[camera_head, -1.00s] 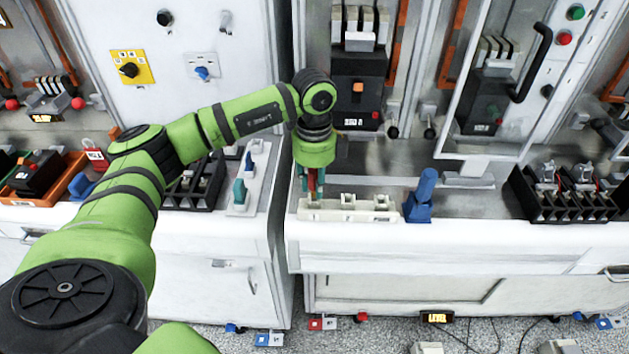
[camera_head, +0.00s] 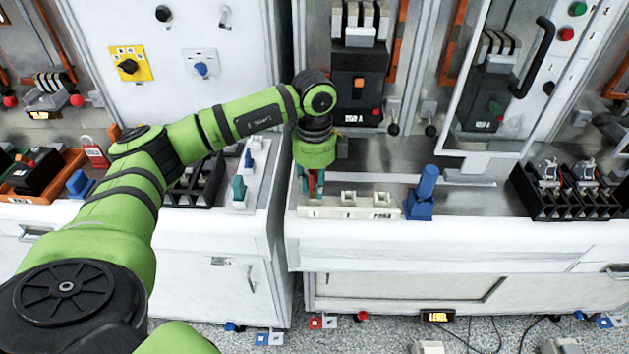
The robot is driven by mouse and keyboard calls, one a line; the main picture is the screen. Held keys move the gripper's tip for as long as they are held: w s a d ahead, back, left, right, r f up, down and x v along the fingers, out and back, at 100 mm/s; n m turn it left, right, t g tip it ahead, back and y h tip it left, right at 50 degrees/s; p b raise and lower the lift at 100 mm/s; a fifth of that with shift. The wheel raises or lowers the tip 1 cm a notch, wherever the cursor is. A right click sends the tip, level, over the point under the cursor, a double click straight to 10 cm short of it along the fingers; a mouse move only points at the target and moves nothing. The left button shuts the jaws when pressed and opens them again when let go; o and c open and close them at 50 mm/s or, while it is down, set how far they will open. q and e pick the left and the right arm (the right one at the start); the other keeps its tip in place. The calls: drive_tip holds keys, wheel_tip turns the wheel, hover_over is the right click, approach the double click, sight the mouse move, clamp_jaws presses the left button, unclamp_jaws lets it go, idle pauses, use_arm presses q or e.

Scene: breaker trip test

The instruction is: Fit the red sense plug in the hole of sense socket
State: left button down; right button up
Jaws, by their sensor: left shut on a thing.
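My left gripper (camera_head: 312,184) points down at the left end of a cream socket strip (camera_head: 346,212) on the middle bench. It is shut on the red sense plug (camera_head: 312,182), which shows as a narrow red piece between the teal fingers. The plug is upright over the leftmost place of the strip, and the fingers hide that place. I cannot tell whether the plug is in a hole there. Two raised cream sockets, a middle one (camera_head: 348,198) and a right one (camera_head: 380,198), show uncovered. My right gripper is not in view.
A blue upright holder (camera_head: 421,194) stands just right of the strip. A black tray of terminals (camera_head: 567,190) is at the right. A breaker panel (camera_head: 358,84) rises behind. The bench between the blue holder and the black tray is clear.

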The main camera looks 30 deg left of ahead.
use_arm(q)
drive_tip(key=shift+f, duration=0.2)
drive_tip(key=c, duration=0.9)
unclamp_jaws()
drive_tip(key=shift+c, duration=0.2)
wheel_tip(320, 180, up, 12)
drive_tip(key=shift+r, duration=0.1)
